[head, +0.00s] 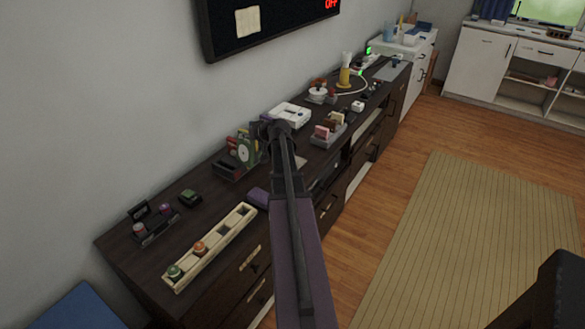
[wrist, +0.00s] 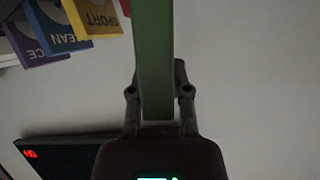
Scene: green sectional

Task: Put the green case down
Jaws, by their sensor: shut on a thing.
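My gripper (wrist: 158,95) is shut on the green case (wrist: 155,50), which stands edge-on between the two fingers in the wrist view. In the head view the green case (head: 243,150) shows its broad face with a pale round mark, over the long dark cabinet. My gripper (head: 268,130) is just right of it, partly hidden by my arm. The case's lower edge meets a dark and red holder (head: 229,168) in the picture; I cannot tell whether they touch.
Blue, yellow and purple cases (wrist: 65,25) with lettering sit close by in the wrist view. On the cabinet (head: 120,245) are a long cream tray (head: 215,245), a white console (head: 290,115) and a grey holder (head: 327,135). A wall screen (head: 270,25) hangs above.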

